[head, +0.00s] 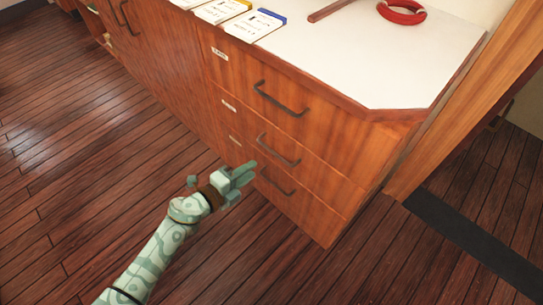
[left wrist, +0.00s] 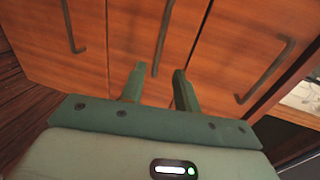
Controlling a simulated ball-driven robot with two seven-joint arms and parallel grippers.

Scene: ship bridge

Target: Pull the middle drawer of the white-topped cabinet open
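The white-topped cabinet (head: 330,140) has a column of three wooden drawers, all looking shut. The middle drawer (head: 250,125) has a dark bar handle (head: 278,150), which also shows in the left wrist view (left wrist: 162,40). My left gripper (head: 245,174) is in front of the cabinet, near the lower drawers in the head view. In the left wrist view its two fingers (left wrist: 159,72) are apart, with the lower end of the middle handle appearing between their tips. I cannot tell how much depth separates them. My right gripper is not in view.
The top drawer handle (head: 280,98) and bottom drawer handle (head: 275,182) lie above and below. On the white top (head: 390,75) are cards, a brown stick and a red ring (head: 402,12). The wooden floor (head: 90,150) in front is clear. A door frame (head: 465,95) stands at right.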

